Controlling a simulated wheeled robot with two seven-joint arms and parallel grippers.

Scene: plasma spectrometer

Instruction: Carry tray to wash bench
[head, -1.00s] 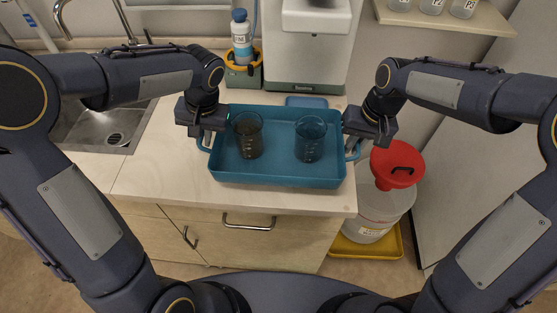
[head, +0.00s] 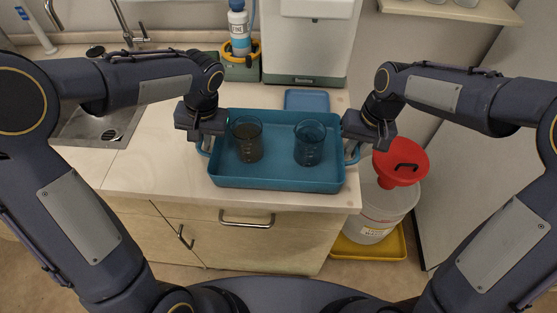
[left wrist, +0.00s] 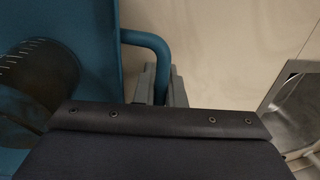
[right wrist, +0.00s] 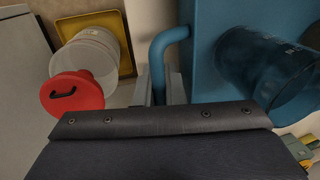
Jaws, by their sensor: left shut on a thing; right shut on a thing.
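The blue tray (head: 276,182) is level in the middle of the head view, over the front of the counter. A beaker with dark contents (head: 247,146) stands upright in its left half, and a blue-looking beaker (head: 309,150) in its right half. My left gripper (head: 207,140) is shut on the tray's left handle, which shows in the left wrist view (left wrist: 150,44). My right gripper (head: 353,142) is shut on the right handle, seen in the right wrist view (right wrist: 160,50). Whether the tray touches the counter cannot be told. The sink (head: 98,128) with its tap is at the left.
A white instrument (head: 305,45) stands behind the tray, with a blue pad (head: 307,100) before it. A blue-capped bottle (head: 239,30) is beside it. A red-lidded container (head: 385,205) stands in a yellow floor tray (head: 365,248) at right. Counter left of the tray (head: 155,155) is clear.

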